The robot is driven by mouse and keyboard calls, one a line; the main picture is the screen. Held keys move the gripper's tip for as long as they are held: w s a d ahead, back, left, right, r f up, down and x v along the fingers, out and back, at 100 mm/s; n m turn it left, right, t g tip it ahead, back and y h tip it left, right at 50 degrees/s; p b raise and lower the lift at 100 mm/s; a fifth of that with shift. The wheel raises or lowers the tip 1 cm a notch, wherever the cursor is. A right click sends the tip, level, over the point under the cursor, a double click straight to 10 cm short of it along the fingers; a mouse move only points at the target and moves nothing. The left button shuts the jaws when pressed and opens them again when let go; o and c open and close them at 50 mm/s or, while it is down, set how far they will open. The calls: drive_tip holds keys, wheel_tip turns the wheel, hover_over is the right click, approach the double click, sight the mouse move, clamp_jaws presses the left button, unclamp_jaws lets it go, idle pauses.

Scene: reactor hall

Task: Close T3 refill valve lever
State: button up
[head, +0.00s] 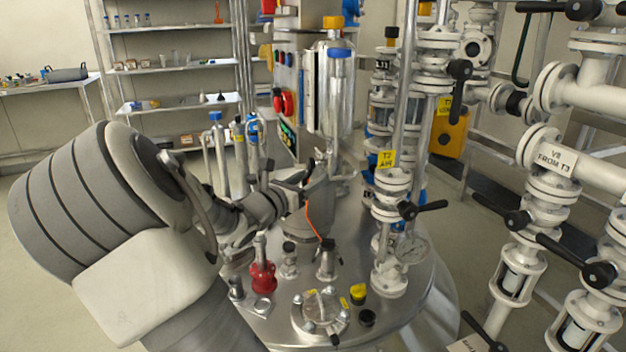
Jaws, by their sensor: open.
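A yellow tag reading T3 (385,158), its second line unclear, hangs on a white flanged valve column at the centre right. Below it, a black valve lever (422,208) sticks out sideways to the right from this column. I cannot tell for sure that this is the refill valve lever. My gripper (306,180) is small and dark at the end of my arm, open, above the steel vessel top. It is left of the tagged column and apart from the lever. Its fingertips are hard to make out against the grey metal behind.
The round steel vessel lid (375,322) carries a red fitting (263,277), a gauge (411,248) and several ports. White pipes with black levers crowd the right, one labelled FROM T3 (555,157). A steel cylinder (336,90) stands behind my gripper. Shelves (180,104) stand at the back left.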

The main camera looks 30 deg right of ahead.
clamp_jaws()
idle(1.4)
